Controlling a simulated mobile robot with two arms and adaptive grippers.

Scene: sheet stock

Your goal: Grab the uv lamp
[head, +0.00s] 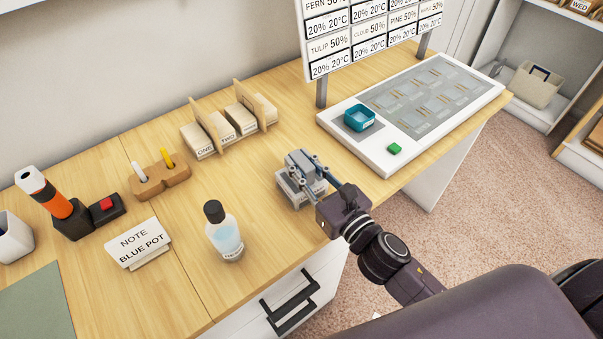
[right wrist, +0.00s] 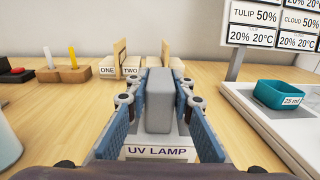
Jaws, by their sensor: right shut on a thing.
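The UV lamp (head: 287,193) is a grey block on a wider grey base, near the front edge of the wooden desk. In the right wrist view the grey block of the lamp (right wrist: 158,112) stands upright between the blue finger pads, and its label reads UV LAMP. My right gripper (head: 306,168) is shut on the lamp, one finger on each side of the block. The fingers hide part of the lamp in the head view. I cannot tell whether its base touches the desk. My left gripper is not in view.
A clear bottle with a black cap (head: 226,236) stands left of the lamp. Card boxes in a wooden rack (head: 218,138) are behind it. A white tray board (head: 380,160) with a teal dish (head: 359,117) lies to the right. A note sign (head: 138,243) stands at left.

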